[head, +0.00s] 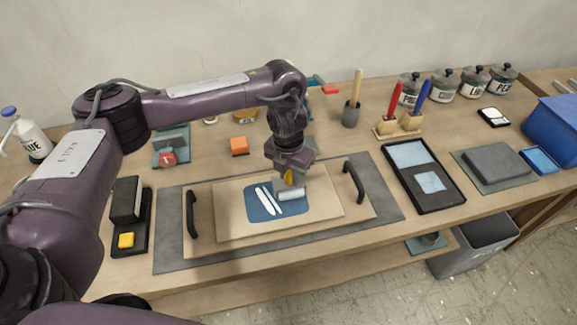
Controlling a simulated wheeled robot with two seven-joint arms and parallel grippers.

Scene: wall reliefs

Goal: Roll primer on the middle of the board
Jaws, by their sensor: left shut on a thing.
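The board (328,204) is a pale tan panel lying flat on a wooden tray (360,207) with black handles at both ends. A blue patch (254,208) covers the middle of the board, with white strokes (268,201) on its left part. My left gripper (290,172) points down over the right part of the blue patch. It is shut on a small roller with a yellow handle and a pale grey-white cylinder (291,194). The roller is at or just above the patch; I cannot tell whether it touches. My right gripper is not in view.
A dark grey mat (174,252) lies under the tray. A black tray with blue sheets (412,153) is to the right, and a black block on a black tray (127,198) to the left. Jars, brushes and a blue bin (553,132) stand behind and right.

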